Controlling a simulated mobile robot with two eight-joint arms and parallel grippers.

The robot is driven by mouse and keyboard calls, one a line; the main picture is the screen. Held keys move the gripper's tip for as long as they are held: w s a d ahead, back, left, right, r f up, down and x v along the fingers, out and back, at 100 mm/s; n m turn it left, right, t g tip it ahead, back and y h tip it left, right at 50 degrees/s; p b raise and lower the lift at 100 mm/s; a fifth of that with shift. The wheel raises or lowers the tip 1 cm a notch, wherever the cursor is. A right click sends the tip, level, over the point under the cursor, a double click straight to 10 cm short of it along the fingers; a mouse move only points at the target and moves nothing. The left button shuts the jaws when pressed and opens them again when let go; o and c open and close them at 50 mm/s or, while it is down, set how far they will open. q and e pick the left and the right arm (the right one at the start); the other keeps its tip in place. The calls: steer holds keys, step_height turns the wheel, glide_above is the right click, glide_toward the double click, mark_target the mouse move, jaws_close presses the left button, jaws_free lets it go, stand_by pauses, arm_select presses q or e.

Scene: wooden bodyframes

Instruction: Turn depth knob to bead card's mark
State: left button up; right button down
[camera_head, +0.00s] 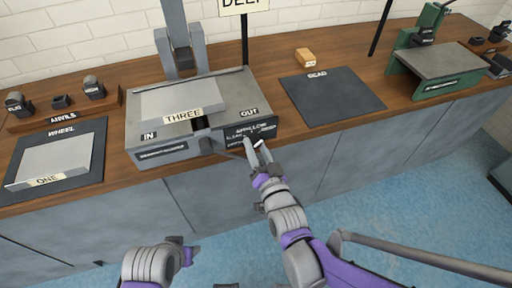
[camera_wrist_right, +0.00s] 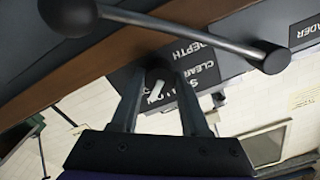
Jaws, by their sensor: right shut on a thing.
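The depth knob (camera_wrist_right: 158,76) is dark with a white bar, on the grey machine's (camera_head: 165,153) front panel. My right gripper (camera_head: 257,150) is shut on it; in the right wrist view a finger stands on each side. I cannot tell which word the white bar points at. A card (camera_head: 245,5) reading like "DEEP" is cut by the top edge. A dark mat (camera_head: 335,98) is labelled "BEAD". My left gripper (camera_head: 186,251) is low at the left, empty of anything visible; its jaws are unclear.
A ball-ended lever (camera_wrist_right: 190,30) crosses close to the knob in the right wrist view. A plate marked "THREE" (camera_head: 180,98) lies on the machine. A wheel mat (camera_head: 85,165) holds plate "ONE".

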steer(key=shift+m, duration=1.1)
steer(key=shift+c, duration=2)
jaws_free()
